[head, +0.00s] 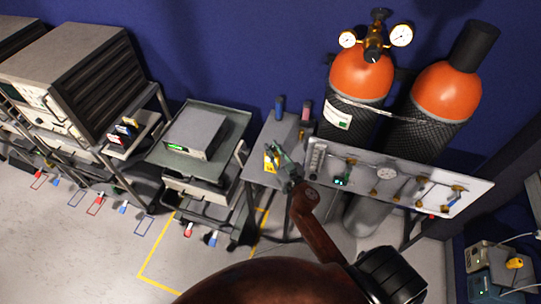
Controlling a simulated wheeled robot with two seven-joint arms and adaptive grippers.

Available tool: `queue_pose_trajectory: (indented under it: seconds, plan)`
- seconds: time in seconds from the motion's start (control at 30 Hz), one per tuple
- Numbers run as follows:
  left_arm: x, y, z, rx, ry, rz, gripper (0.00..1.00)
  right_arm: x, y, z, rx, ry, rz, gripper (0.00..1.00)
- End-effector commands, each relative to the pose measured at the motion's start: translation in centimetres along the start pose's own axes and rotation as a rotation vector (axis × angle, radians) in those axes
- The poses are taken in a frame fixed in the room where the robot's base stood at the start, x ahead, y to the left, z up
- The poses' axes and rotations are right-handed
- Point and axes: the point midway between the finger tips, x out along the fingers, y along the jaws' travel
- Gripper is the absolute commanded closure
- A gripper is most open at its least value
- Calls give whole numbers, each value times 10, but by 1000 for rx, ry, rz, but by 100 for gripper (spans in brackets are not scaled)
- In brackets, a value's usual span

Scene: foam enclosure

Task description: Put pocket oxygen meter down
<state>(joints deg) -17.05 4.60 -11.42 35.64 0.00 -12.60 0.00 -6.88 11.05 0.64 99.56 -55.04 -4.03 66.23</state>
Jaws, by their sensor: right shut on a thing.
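My right gripper (278,158) is at the small grey table (262,180) left of the gas panel. It is shut on a small yellow thing with a dark face, which I take for the pocket oxygen meter (268,162). The meter is small and partly covered by the fingers. I cannot tell whether it touches the table top. My left gripper is not in view.
A blue bottle (279,108) and a pinkish one (305,112) stand at the back of the table. The gas panel (454,193) and orange-topped cylinders (361,78) are on the right. A cart with a grey instrument (192,131) stands left.

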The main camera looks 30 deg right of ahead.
Motion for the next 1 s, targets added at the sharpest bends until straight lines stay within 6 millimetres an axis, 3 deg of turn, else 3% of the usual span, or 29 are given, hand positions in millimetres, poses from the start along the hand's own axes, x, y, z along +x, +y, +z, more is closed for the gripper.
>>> queue_pose_trajectory:
  seconds: [0.23, 0.43, 0.87, 0.9, 1.0]
  plan:
    - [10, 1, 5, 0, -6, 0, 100, 15, 0, 17, 1, 3, 0, 100]
    - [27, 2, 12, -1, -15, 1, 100, 16, 0, 48, 3, 0, 1, 100]
    - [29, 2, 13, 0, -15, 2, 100, 16, 0, 51, 0, 2, -1, 100]
    - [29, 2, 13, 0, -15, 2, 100, 16, 0, 52, 0, 0, 0, 81]
    - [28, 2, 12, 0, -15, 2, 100, 16, 0, 51, 0, 0, 0, 74]
